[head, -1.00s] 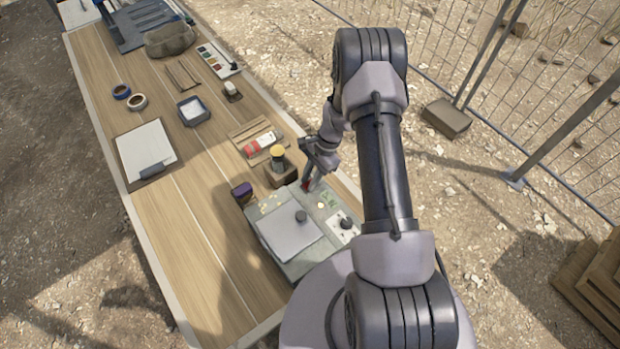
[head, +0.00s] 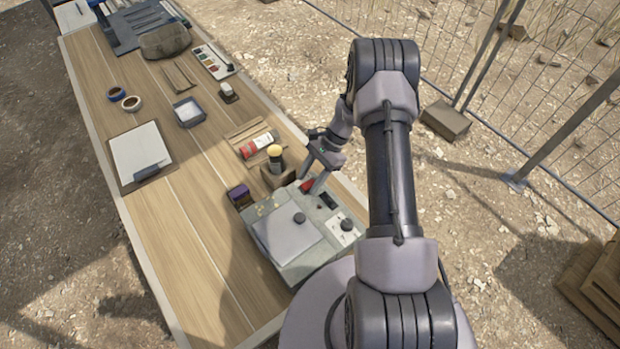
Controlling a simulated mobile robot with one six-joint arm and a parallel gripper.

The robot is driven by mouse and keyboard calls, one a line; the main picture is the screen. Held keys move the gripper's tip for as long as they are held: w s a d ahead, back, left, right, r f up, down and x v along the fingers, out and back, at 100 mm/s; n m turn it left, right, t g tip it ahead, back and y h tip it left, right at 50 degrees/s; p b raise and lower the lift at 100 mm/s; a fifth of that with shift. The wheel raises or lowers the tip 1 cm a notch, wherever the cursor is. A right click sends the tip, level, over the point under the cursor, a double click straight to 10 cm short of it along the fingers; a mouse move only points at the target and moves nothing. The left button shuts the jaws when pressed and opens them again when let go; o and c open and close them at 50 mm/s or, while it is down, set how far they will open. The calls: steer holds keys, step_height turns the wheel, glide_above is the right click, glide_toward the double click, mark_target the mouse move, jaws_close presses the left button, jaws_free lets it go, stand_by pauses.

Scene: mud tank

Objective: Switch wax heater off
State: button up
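The wax heater (head: 265,245) is a grey-green box with a flat lid and a dark lid knob, at the near right end of the table. Its panel has a red switch (head: 307,186), a small dark display window (head: 328,201) and a black dial (head: 347,224). My gripper (head: 312,181) is just above the panel, its fingers apart with nothing seen between them. The fingertips are close to the red switch and partly overlap it in view; I cannot tell whether they touch it.
A yellow-topped tool in a wooden block (head: 278,176), a red-and-white cylinder (head: 259,144) and a purple-topped box (head: 239,195) stand close to the heater. A clipboard (head: 137,152) lies farther left. The table's near left part is clear. A wire fence stands at right.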

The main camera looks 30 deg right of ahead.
steer(key=shift+d+r, duration=0.1)
steer(key=p+v, duration=0.1)
steer(key=v, duration=1.6)
steer(key=shift+w+d, duration=0.1)
